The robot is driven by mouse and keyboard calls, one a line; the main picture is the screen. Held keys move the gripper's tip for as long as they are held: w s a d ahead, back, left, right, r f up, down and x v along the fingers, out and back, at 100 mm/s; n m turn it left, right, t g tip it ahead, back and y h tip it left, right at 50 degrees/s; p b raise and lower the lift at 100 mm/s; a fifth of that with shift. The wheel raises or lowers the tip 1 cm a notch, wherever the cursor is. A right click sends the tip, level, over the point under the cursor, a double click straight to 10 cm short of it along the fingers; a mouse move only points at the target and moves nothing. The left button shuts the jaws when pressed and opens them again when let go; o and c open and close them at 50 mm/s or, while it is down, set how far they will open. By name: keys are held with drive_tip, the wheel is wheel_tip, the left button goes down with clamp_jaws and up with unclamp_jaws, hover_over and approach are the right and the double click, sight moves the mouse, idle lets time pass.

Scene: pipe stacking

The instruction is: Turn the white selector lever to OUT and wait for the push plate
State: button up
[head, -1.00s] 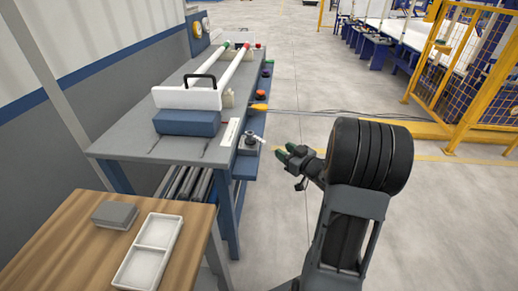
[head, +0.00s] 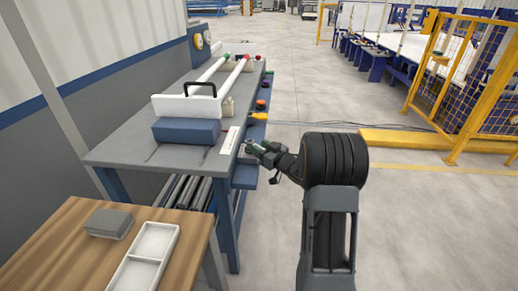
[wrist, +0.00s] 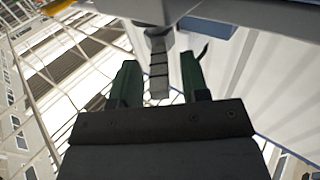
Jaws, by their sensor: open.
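The selector's lever (wrist: 158,75) shows in the wrist view as a ribbed grey bar, in shade, between the two green fingers of my gripper (wrist: 158,73). Gaps show on both sides of it. My gripper (head: 254,150) is open, at the bench's right edge in the head view, and hides most of the selector there. A white label strip (head: 229,141) lies beside it; its text is too small to read. A white upright plate (head: 175,106) with a black handle, perhaps the push plate, stands by a blue block (head: 186,131) on the bench.
The grey bench (head: 120,148) carries two white pipes (head: 230,77) with red and green ends. Coloured buttons and a yellow-orange handle (head: 258,116) line its right edge. A wooden table (head: 75,235) with a white tray (head: 173,238) stands in front.

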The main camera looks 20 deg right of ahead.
drive_tip(key=shift+w+a, duration=0.2)
drive_tip(key=shift+w, duration=0.3)
clamp_jaws()
idle(0.3)
